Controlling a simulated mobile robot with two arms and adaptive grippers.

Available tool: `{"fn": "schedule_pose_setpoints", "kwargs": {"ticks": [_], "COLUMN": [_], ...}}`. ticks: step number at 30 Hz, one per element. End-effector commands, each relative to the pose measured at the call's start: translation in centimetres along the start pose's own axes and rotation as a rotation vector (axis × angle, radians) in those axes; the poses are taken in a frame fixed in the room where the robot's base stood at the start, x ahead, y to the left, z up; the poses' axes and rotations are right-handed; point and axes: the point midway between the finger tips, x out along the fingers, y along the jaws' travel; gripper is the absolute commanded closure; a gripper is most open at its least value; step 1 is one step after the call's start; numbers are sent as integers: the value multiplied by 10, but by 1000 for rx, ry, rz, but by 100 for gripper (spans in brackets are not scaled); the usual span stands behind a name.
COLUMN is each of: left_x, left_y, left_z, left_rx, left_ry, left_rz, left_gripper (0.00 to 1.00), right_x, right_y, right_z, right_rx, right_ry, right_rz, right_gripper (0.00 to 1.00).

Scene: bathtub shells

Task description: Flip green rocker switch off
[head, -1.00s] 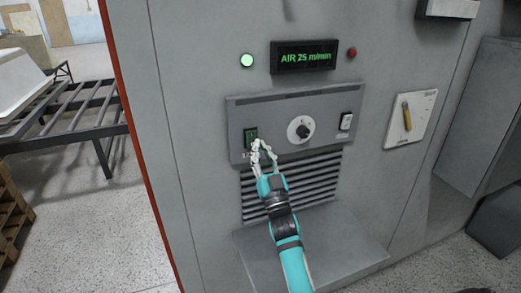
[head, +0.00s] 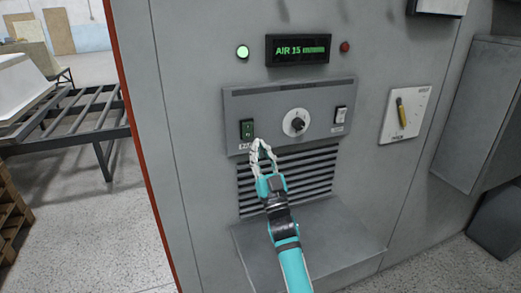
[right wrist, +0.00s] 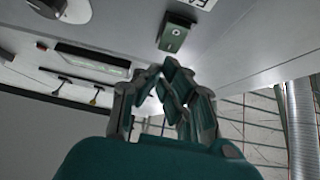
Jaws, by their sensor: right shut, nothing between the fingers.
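The green rocker switch (head: 247,129) sits at the left of the grey control panel (head: 272,114), above a small label. It also shows in the right wrist view (right wrist: 176,36), just beyond my fingertips. My right gripper (head: 259,146) is shut and empty, just below and to the right of the switch. It looks apart from the switch. The switch face is uncovered, but which half is pressed in is too small to tell. My left gripper is not in view.
A round white dial (head: 296,123) and a white rocker switch (head: 341,117) share the panel. Above are a lit green lamp (head: 243,52), a display (head: 297,49) reading AIR 15 and a red lamp (head: 345,46). Vent slats (head: 288,180) and a ledge (head: 310,244) lie below.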

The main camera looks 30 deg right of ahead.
Motion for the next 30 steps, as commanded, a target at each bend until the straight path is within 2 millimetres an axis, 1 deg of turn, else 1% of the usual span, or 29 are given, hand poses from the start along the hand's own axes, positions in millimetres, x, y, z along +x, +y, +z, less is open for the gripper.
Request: {"fn": "schedule_pose_setpoints", "kwargs": {"ticks": [1, 4, 6, 8, 11, 15, 18, 23, 30], "left_x": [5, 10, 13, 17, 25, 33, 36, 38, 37], "left_y": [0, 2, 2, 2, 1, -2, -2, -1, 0], "left_z": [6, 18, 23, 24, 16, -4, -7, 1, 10], "left_rx": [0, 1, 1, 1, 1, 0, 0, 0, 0], "left_ry": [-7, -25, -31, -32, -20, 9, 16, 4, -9], "left_rz": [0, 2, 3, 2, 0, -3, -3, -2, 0], "left_gripper": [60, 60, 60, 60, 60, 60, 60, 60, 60], "right_x": [-9, -22, -32, -41, -58, -80, -91, -98, -98], "right_y": [0, 0, 0, 0, 0, 0, 0, 0, 0], "right_z": [5, 8, 10, 12, 16, 20, 22, 22, 22], "right_rx": [0, 0, -1, -1, 1, -1, -1, 0, 0], "right_ry": [-3, -4, -4, -4, -4, -3, -2, -1, -1], "right_rz": [0, 0, 0, 0, 1, 0, 1, 1, 1], "right_gripper": [100, 100, 100, 100, 100, 100, 100, 100, 100]}}
